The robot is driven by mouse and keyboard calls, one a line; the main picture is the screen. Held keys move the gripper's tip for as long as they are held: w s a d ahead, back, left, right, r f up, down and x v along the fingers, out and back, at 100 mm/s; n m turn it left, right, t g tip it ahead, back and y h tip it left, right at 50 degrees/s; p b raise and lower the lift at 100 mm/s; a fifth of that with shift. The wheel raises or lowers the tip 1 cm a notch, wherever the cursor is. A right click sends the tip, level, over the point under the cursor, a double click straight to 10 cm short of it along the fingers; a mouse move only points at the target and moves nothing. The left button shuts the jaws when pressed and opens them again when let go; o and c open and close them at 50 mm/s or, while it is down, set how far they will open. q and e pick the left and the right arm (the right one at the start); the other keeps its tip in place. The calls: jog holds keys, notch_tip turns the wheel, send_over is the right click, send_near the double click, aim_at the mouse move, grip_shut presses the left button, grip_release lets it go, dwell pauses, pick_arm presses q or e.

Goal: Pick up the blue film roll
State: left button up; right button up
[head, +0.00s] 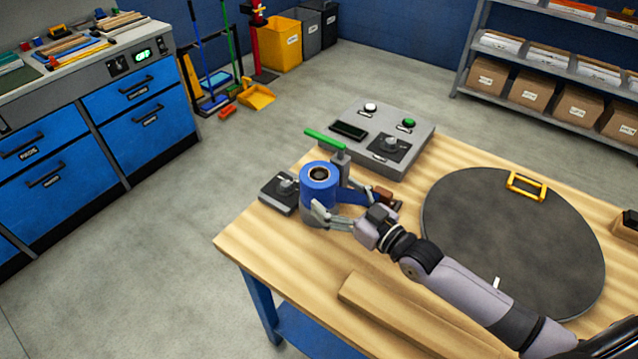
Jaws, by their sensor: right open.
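The blue film roll (319,178) stands near the left corner of the wooden table, its dark round core facing up. My right gripper (333,203) reaches in from the right at the roll's near right side. Its jaws are open, with one finger in front of the roll's lower part. My left gripper is out of view.
A small grey block with a knob (281,190) sits left of the roll. A green bar (324,139) on a grey post rises behind it. A grey control box (384,140), a dark round plate (512,235) and a wooden board (395,318) occupy the table (268,236).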

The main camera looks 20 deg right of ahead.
jog(key=shift+f+p+x, duration=0.2)
jog(key=shift+p+x, duration=0.05)
jog(key=shift+x, duration=1.1)
jog(key=shift+f+p+x, duration=0.25)
jog(key=shift+x, duration=1.05)
jog(key=shift+d, duration=0.2)
jog(key=c, duration=1.1)
